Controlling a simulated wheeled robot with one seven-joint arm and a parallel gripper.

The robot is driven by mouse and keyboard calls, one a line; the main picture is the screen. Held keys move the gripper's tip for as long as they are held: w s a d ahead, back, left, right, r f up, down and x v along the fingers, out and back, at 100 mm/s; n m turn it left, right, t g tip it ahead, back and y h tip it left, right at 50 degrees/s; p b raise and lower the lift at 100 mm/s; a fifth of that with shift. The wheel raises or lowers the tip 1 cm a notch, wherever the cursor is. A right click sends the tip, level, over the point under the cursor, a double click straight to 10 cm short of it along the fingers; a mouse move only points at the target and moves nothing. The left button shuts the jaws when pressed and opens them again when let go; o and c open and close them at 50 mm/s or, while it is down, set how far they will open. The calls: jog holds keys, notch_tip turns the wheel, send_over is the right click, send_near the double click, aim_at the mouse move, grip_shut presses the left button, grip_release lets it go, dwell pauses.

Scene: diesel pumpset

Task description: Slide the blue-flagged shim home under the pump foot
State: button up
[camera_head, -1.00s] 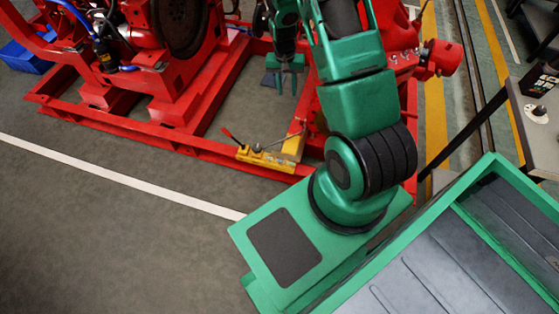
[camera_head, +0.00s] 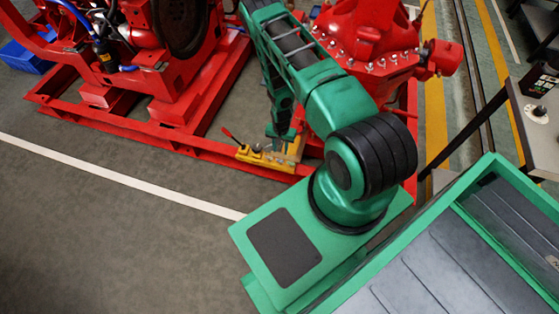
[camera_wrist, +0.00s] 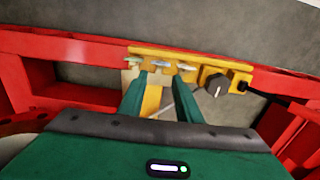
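My gripper (camera_wrist: 160,105) is open in the wrist view, its two green fingers apart above a yellow bar (camera_wrist: 152,98). In the head view its fingers are small and partly hidden near the yellow tray (camera_head: 264,159). In the wrist view the tray (camera_wrist: 200,62) lies along the red frame and bears several small pale and metallic pieces just beyond my fingertips. One of these pieces (camera_wrist: 161,64) looks bluish, but I cannot tell whether it is the blue-flagged shim. The red pump (camera_head: 368,30) stands behind my arm in the head view. I cannot make out its foot.
A red-handled tool (camera_head: 231,138) leans at the tray's left end. A black knob (camera_wrist: 215,83) sits at the tray's right in the wrist view. Red frame rails (camera_head: 130,128) surround the area. A grey table (camera_head: 535,110) stands at right.

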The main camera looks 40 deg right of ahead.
aim_at(280, 159)
notch_tip(280, 159, down, 10)
dwell(0.5)
grip_shut()
